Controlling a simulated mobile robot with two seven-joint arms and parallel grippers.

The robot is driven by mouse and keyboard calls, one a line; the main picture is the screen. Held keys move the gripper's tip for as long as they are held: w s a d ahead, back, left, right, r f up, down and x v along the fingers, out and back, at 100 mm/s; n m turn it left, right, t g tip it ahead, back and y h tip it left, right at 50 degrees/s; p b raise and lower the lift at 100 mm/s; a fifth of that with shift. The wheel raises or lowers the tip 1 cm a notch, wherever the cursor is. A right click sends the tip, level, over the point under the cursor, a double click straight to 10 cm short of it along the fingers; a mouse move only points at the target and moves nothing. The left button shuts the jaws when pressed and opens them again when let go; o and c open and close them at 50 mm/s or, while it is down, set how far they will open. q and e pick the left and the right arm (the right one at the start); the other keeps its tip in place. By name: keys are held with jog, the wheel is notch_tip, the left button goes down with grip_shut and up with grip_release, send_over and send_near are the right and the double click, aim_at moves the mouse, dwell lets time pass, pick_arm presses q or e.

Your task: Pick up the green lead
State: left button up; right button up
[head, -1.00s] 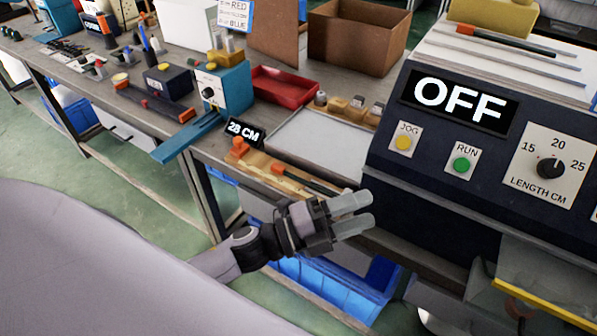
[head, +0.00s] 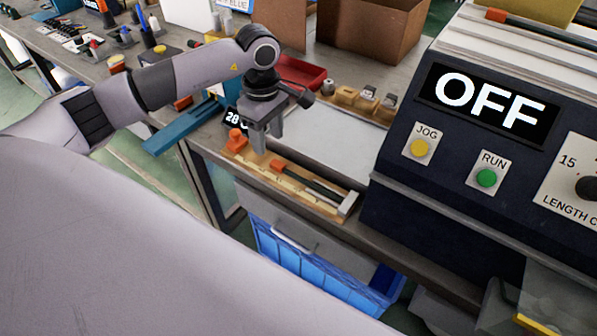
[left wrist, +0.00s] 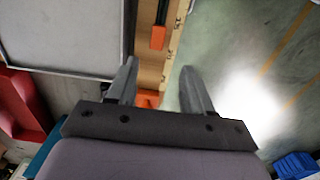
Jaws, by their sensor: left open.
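A dark green lead (head: 312,184) with an orange end lies along a wooden board (head: 262,178) at the bench's front edge. Its orange end also shows in the left wrist view (left wrist: 158,38), beyond and between the fingertips. My left gripper (head: 265,140) is open and empty, pointing down above the board, near the lead's orange end and apart from it. Its two fingers show in the left wrist view (left wrist: 159,68). Another dark lead with an orange end (head: 497,16) lies on top of the machine. My right gripper is not in view.
The machine (head: 465,190) with the OFF display stands to the right. An orange block (head: 236,138) sits at the board's left end, next to a length sign partly hidden by my gripper. A red tray (head: 302,72) and cardboard box (head: 368,35) stand behind. A pale mat (head: 335,132) is clear.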

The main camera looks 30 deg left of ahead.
aim_at(273, 161)
pick_arm(q)
jog(key=shift+a+f, duration=0.2)
jog(key=shift+f, duration=0.15)
jog(key=shift+w+d+f+p, duration=0.1)
jog(key=shift+f+p, duration=0.1)
jog(key=shift+f, duration=0.85)
jog(key=shift+w+d+f+p, duration=0.1)
jog(key=shift+d+f+p, duration=0.05)
jog(key=shift+f, duration=0.9)
jog(key=shift+w+d+f+p, duration=0.1)
jog(key=shift+f+p, duration=0.1)
jog(key=shift+f, duration=0.85)
grip_shut()
